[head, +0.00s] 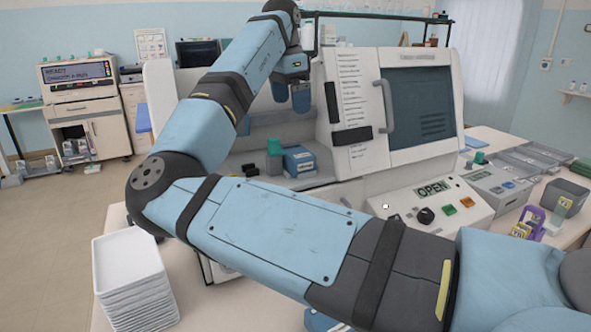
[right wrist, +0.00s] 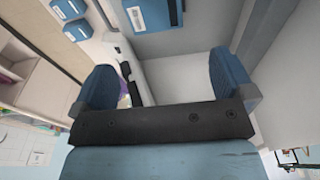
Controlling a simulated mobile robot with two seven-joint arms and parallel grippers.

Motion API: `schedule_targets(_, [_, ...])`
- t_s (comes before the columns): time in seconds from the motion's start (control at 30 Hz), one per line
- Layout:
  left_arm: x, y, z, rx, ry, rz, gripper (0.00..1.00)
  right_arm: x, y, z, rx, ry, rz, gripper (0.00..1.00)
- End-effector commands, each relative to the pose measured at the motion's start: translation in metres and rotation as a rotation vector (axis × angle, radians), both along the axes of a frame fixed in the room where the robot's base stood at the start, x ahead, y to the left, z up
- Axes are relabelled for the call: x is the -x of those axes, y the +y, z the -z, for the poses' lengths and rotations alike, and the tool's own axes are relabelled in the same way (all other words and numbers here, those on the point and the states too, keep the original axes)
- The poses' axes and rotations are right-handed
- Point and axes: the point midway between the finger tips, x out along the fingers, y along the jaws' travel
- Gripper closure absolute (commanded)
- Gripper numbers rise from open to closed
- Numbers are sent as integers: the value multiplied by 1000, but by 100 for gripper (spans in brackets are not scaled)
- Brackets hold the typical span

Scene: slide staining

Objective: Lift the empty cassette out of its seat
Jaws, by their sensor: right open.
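A blue box-shaped cassette (head: 300,160) with a pale label sits in the open bay of the white machine in the head view. A blue labelled block that looks like it shows at the top of the right wrist view (right wrist: 158,14). My right gripper (head: 290,96) is above the bay in the head view, fingers pointing down and apart from the cassette. In the right wrist view its two blue fingers (right wrist: 165,80) are wide apart with nothing between them. I cannot tell whether the cassette is empty. My left gripper is not in view.
A green-topped block (head: 274,148) stands left of the cassette. The machine's raised front (head: 345,105) is right of the gripper, and its control panel (head: 430,205) reads OPEN. White trays (head: 130,265) are stacked at front left. A purple holder (head: 530,222) stands at right.

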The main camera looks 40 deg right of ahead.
Motion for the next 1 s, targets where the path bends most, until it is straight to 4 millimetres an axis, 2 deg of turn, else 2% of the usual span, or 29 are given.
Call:
schedule_targets(0.3, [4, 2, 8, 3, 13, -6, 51, 3, -6, 58, -1, 2, 0, 0])
schedule_targets(0.4, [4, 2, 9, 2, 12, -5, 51, 3, -8, 72, 1, 0, -1, 0])
schedule_targets(0.67, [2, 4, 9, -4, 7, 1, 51, 4, -9, 87, 0, -1, 0, 0])
schedule_targets(1.0, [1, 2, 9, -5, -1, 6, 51, 8, -11, 132, 1, 1, 1, 0])
